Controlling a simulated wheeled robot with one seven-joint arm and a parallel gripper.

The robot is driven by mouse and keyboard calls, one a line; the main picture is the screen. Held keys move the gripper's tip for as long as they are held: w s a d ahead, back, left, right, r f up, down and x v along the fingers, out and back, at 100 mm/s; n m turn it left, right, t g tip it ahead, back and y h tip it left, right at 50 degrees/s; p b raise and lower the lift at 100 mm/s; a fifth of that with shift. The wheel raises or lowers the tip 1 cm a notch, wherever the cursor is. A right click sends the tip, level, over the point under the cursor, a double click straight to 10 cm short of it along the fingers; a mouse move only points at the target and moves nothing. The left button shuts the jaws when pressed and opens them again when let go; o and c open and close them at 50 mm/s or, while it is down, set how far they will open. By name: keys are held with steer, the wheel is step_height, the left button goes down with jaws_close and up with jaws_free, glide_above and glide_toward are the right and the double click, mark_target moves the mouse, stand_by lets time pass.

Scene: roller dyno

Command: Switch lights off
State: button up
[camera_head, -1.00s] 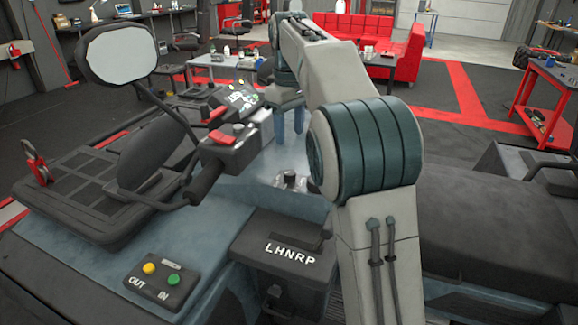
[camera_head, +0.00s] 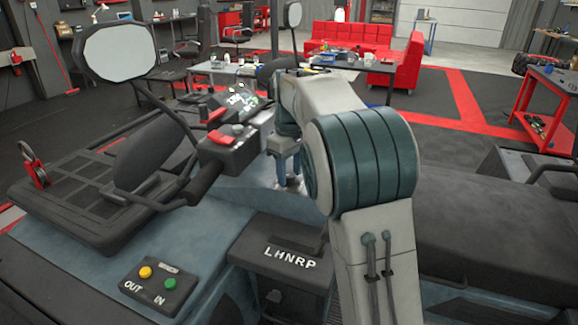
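My gripper (camera_head: 287,172) points down in the middle of the view, over the blue vehicle's console. Its two blue fingers are apart. A small dark knob with a shiny base (camera_head: 289,184) sits on the console between and just below the fingertips, mostly hidden by them. I cannot tell whether the fingers touch it. The left handlebar carries a black switch box (camera_head: 232,145) with a red switch (camera_head: 222,136) and a grey button on top. No label shows which control is for the lights.
A lit display (camera_head: 240,98) stands behind the handlebar. A mirror (camera_head: 120,52) rises at the left. A gear panel marked LHNRP (camera_head: 290,257) and an OUT/IN button box (camera_head: 160,287) are in front. The black seat (camera_head: 490,225) is at the right.

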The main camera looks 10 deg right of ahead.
steer(key=c, duration=0.7)
steer(key=shift+r+m+p, duration=0.1)
steer(key=shift+m+p, duration=0.2)
steer(key=m+p, duration=0.2)
steer(key=m, duration=0.1)
steer(key=shift+m+p, duration=1.35)
steer(key=shift+m, duration=1.35)
